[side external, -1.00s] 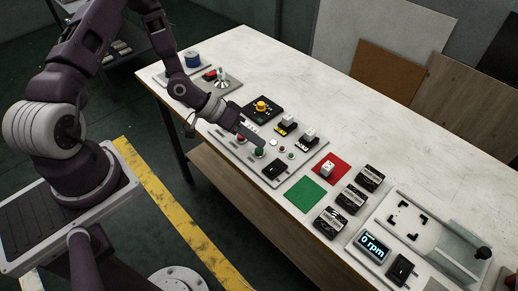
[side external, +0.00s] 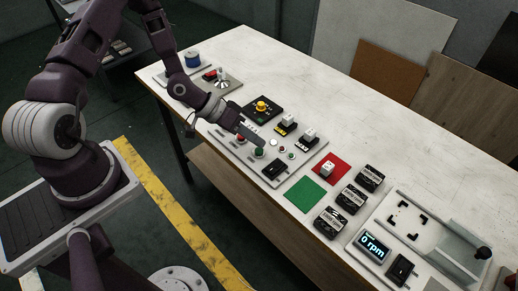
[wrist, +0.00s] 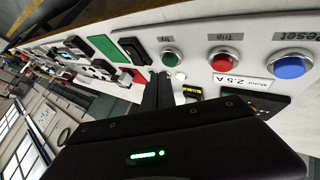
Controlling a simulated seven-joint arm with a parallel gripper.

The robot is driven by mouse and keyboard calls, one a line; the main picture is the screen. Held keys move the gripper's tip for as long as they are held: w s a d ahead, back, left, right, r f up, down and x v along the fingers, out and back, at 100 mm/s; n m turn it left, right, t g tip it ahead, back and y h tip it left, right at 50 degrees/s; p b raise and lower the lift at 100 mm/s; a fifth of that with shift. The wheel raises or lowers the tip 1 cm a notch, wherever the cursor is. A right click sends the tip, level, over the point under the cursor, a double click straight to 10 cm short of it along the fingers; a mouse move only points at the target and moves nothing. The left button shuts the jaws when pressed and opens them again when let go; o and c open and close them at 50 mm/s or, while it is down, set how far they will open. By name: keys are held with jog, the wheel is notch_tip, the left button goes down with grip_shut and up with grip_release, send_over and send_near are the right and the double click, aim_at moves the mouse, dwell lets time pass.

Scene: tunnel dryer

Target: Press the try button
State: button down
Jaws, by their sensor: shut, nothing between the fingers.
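The try button is a green round button (wrist: 172,57) in a metal ring, with a label reading "Try" above it in the wrist view. It also shows as a green button (side external: 259,153) on the grey panel in the side view. My gripper (side external: 260,144) is shut and empty, pointing down over the panel close to this button. In the wrist view the dark fingertips (wrist: 159,78) appear just below the green button. I cannot tell any contact; the button's face is visible and looks apart from the fingers.
A red button (wrist: 223,62) labelled "Trip" and a blue button (wrist: 289,66) labelled "Reset" sit in the same row. A small white round part (wrist: 180,76) is beside the fingers. A black switch (side external: 275,169) stands at the panel's near end.

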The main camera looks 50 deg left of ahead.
aim_at(255, 150)
jog(key=shift+f, duration=0.15)
dwell(0.7)
jog(key=shift+f, duration=0.3)
jog(key=shift+f, duration=0.4)
dwell(0.5)
jog(key=shift+r, duration=0.85)
jog(key=shift+r, duration=2.5)
